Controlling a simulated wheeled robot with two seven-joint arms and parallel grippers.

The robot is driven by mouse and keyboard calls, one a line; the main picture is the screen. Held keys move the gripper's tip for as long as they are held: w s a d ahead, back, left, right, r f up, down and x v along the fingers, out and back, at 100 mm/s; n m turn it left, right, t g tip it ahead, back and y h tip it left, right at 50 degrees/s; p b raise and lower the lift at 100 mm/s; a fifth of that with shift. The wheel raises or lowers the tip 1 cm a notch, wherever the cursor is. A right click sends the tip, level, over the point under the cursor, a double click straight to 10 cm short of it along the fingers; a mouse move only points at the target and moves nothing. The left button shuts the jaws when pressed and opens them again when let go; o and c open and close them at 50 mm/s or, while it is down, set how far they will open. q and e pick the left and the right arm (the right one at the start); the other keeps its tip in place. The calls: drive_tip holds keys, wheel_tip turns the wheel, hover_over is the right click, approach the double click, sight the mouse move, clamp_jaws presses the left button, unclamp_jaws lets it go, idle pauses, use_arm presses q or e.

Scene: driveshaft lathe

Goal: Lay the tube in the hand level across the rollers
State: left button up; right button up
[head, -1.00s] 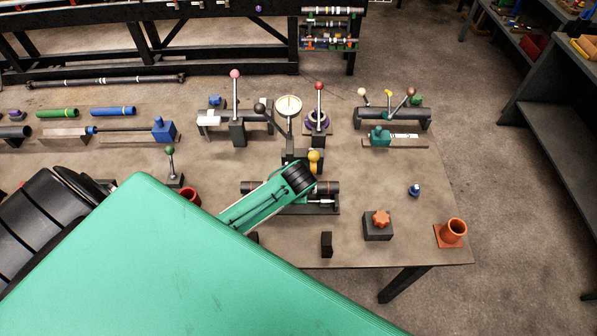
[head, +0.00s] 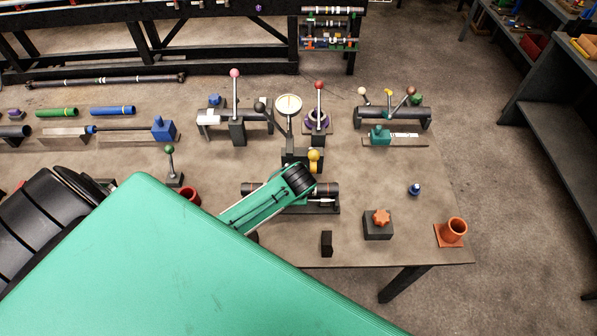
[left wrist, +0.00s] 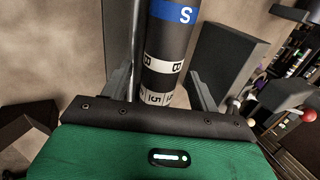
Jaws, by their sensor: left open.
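The dark tube (head: 329,188) lies level, left to right, at the front middle of the table in the head view. It rests over a dark base (head: 322,209); the rollers under it are hidden. My left gripper (left wrist: 160,88) is open, with one finger on each side of the tube (left wrist: 167,48). In the left wrist view the tube shows a blue band marked S and white bands with characters. Whether either finger touches it I cannot tell. In the head view my green left forearm and black wrist cover the tube's middle and the fingertips. My right gripper is not in view.
A dial gauge (head: 288,104) and a yellow-knobbed lever (head: 314,156) stand close behind the tube. An orange-knobbed block (head: 378,225), an orange cup (head: 453,231) and a small black block (head: 326,244) stand at the front right. A grey block (left wrist: 226,62) is beside the fingers.

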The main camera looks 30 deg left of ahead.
use_arm(q)
drive_tip(key=p+v, duration=0.1)
drive_tip(key=v, duration=1.8)
drive_tip(key=shift+r, duration=0.25)
drive_tip(key=shift+w, duration=0.1)
idle(0.5)
